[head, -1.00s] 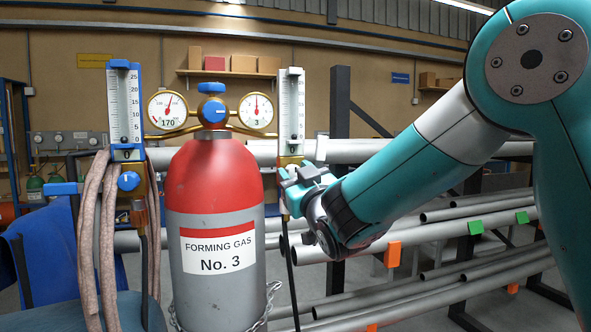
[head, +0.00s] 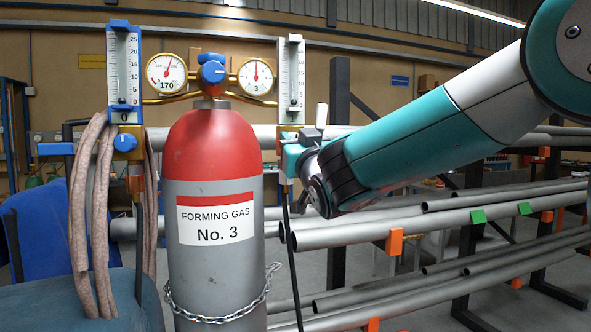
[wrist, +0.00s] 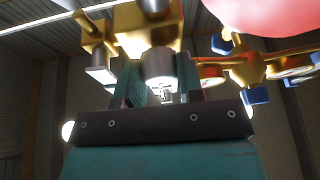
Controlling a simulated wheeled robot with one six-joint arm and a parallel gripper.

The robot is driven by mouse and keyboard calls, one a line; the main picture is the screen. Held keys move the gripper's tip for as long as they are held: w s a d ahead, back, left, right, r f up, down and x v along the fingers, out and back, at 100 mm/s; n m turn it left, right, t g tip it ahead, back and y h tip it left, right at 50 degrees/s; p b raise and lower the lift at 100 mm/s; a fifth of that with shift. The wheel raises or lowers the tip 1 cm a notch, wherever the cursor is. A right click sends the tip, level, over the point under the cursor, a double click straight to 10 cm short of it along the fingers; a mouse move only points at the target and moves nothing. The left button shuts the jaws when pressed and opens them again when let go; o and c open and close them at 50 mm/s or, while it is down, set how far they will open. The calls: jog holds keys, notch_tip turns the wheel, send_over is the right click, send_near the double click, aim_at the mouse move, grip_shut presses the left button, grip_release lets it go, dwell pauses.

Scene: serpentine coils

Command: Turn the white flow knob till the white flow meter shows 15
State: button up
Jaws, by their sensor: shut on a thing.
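The white flow meter (head: 291,78) stands upright right of the red-topped gas cylinder, with its float low in the tube near the bottom of the scale; the exact reading is too small to tell. My gripper (head: 291,160) is at the brass valve block just under this meter. In the wrist view, my gripper's two teal fingers (wrist: 162,84) are shut on the white flow knob (wrist: 159,65), one on each side. In the head view the gripper hides the knob.
The blue flow meter (head: 124,72) with its blue knob (head: 125,142) and hoses (head: 92,215) stands left of the cylinder (head: 212,235). Two round gauges (head: 166,74) flank the blue regulator knob. A pipe rack (head: 450,225) stands behind my arm.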

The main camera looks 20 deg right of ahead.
jog(key=m+h+b, duration=0.2)
jog(key=m+b, duration=0.2)
jog(key=b, duration=0.1)
jog(key=m+g+h+b, duration=0.1)
jog(key=m+h+b, duration=0.1)
jog(key=m+b, duration=0.3)
jog(key=m+h+b, duration=0.2)
jog(key=m+b, duration=0.2)
jog(key=b, duration=0.1)
jog(key=shift+a+f+g+h, duration=0.15)
jog(key=shift+g+h, duration=0.15)
jog(key=shift+h, duration=0.1)
jog(key=m+g+h+b, duration=0.1)
jog(key=m, duration=0.2)
jog(key=shift+m, duration=0.4)
jog(key=m, duration=0.1)
jog(key=m+g, duration=0.1)
jog(key=m+h, duration=0.1)
jog(key=m, duration=0.1)
jog(key=shift+r+g+b, duration=0.3)
jog(key=shift+g, duration=0.1)
jog(key=m+g, duration=0.1)
jog(key=m, duration=0.2)
jog(key=m+g+p, duration=0.1)
jog(key=m, duration=0.2)
jog(key=shift+r, duration=0.1)
jog(key=o, duration=0.6)
